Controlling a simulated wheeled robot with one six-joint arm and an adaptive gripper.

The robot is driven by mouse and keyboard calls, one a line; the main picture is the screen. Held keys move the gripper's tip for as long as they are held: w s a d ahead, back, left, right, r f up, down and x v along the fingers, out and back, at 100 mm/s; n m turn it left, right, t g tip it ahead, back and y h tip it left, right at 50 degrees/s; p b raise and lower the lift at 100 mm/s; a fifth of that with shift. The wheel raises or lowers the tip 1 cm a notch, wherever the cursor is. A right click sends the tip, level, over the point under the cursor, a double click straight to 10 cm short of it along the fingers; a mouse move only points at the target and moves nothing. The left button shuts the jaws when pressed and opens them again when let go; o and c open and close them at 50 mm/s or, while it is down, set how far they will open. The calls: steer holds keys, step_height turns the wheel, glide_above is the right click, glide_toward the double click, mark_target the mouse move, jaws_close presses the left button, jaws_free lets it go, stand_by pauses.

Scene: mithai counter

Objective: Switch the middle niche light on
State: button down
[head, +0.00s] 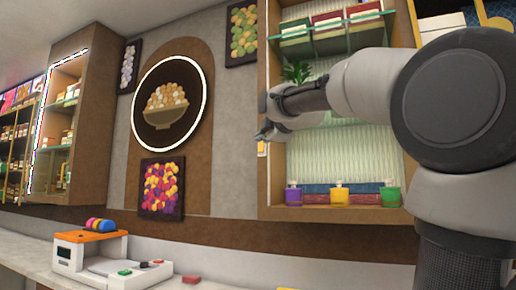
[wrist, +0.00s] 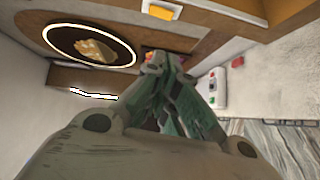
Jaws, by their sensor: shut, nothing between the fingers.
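The niche (head: 264,60) with glass shelves and a ribbed pale back stands right of the round sign. My gripper (head: 263,132) is shut and empty, just above and in front of the switch in the head view. In the wrist view its fingertips (wrist: 166,62) are together below the switch in the picture. I cannot tell whether they touch anything.
The left cabinet (head: 84,130) has a lit white strip. The round bowl sign (head: 172,92) has a glowing rim. Bottles (head: 340,197) stand on the niche's bottom shelf. A white scale (head: 125,272) with colored buttons sits on the counter below.

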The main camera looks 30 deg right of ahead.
glide_toward(261, 147)
steer(key=w+a+f, duration=0.2)
steer(key=w+a, duration=0.3)
steer(key=shift+w+d, duration=0.5)
steer(key=shift+d, duration=0.3)
steer(key=shift+w+d, duration=0.55)
steer(key=shift+d, duration=0.25)
steer(key=shift+w+d+f, duration=0.15)
steer(key=shift+w+d, duration=0.1)
